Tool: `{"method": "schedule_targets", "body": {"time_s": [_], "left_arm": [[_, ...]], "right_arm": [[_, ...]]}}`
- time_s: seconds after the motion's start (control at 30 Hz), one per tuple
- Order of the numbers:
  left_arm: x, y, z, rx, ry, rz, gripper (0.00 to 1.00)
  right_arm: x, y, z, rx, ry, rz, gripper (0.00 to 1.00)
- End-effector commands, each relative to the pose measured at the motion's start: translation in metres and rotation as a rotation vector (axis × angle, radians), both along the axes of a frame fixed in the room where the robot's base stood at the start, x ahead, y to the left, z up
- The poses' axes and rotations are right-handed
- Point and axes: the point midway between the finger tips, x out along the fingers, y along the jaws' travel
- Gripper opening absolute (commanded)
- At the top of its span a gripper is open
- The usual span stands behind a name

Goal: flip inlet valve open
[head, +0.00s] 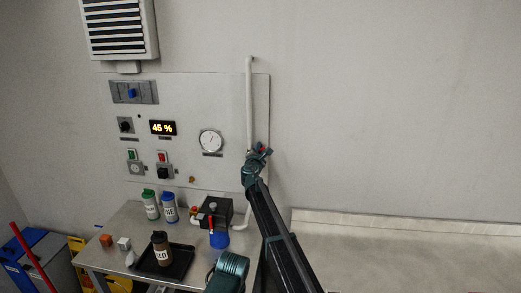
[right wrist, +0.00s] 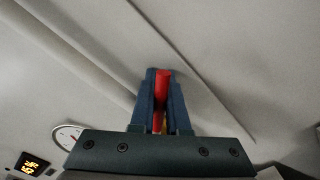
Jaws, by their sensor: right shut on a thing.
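The inlet valve is on the white vertical pipe (head: 249,105), right of the gauge. Its red handle (right wrist: 162,88) shows in the right wrist view between the two blue fingers of my right gripper (right wrist: 161,95). The gripper is shut on the handle. In the head view my right gripper (head: 257,155) is at the pipe and hides most of the valve. Only a bit of red shows there. The handle's exact angle is hard to tell.
The wall panel (head: 185,100) carries a round gauge (head: 210,141), a display reading 45 % (head: 162,128) and several switches. Below, a table holds a black tray (head: 178,262), bottles and a black pump-like box (head: 222,206). The wall right of the pipe is clear.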

Motion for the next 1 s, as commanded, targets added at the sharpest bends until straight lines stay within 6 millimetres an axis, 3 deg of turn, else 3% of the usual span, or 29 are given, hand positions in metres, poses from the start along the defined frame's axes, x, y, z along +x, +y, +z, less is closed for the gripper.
{"method": "schedule_targets", "body": {"time_s": [0.2, 0.53, 0.57, 0.7, 1.0], "left_arm": [[0.0, 0.0, 0.0066, 0.0, 0.0, 0.0, 0.0], [0.0001, 0.0, 0.0062, 0.0, 0.0, 0.0, 0.0], [0.0, 0.0, 0.0062, 0.0, 0.0, 0.0, 0.0], [0.0, 0.0, 0.0062, 0.0, 0.0, 0.0, 0.0], [0.0001, 0.0, 0.0061, 0.0, 0.0, 0.0, 0.0]], "right_arm": [[0.0009, 0.0058, 0.0066, -0.138, 0.03, 0.0, 0.0], [0.0008, 0.0062, 0.0063, -0.154, 0.033, 0.0, 0.0], [0.0008, 0.0062, 0.0063, -0.154, 0.033, 0.0, 0.19], [0.0009, 0.0062, 0.0063, -0.153, 0.033, 0.0, 0.44], [0.0013, 0.0067, 0.0062, -0.15, 0.032, 0.001, 0.44]]}}
